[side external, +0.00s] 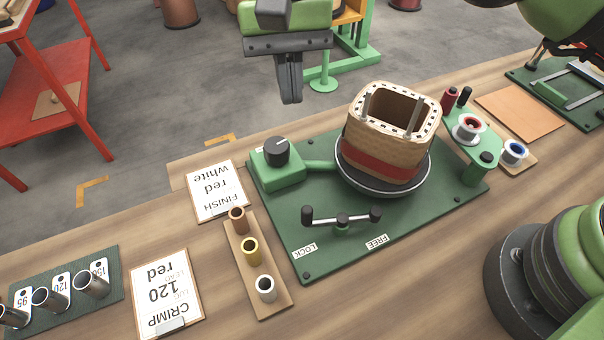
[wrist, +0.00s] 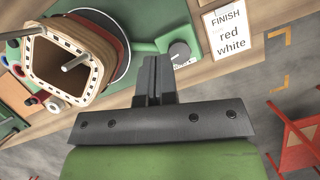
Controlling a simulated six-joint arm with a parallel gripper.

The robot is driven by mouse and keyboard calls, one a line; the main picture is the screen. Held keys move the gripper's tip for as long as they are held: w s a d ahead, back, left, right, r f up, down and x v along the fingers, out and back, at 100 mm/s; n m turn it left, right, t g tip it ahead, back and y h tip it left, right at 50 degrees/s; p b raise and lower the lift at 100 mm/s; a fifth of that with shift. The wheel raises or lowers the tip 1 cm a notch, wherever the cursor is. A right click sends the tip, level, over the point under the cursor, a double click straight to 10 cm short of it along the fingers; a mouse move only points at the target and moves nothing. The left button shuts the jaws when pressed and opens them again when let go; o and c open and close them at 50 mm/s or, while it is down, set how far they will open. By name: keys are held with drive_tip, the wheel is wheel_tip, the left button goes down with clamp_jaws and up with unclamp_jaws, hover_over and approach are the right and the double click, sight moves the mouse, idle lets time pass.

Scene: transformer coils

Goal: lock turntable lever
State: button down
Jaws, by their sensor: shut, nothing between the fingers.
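The turntable lever (side external: 342,218) is a bar with black knobs at both ends, on the front of the green base plate (side external: 300,262). It lies between the labels LOCK (side external: 304,250) and FREE (side external: 377,242); I cannot tell from the bar which label it is set to. The turntable (side external: 385,187) carries a square tan coil (side external: 385,140) with a red band; the coil also shows in the wrist view (wrist: 85,85). My gripper (side external: 291,100) is shut and empty, raised in the air behind the plate, well away from the lever. The lever is not seen in the wrist view.
A green box with a black knob (side external: 276,152) stands at the plate's back left. Spools (side external: 468,129) stand at right. Cards FINISH (side external: 217,190) and CRIMP (side external: 166,294) lie on the bench.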

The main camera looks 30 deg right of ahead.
drive_tip(key=shift+f, duration=0.1)
drive_tip(key=x, duration=1)
drive_tip(key=shift+s+d, duration=0.1)
drive_tip(key=shift+s+a, duration=0.3)
drive_tip(key=shift+s, duration=0.6)
drive_tip(key=shift+s+a, duration=0.25)
drive_tip(key=shift+s, duration=0.65)
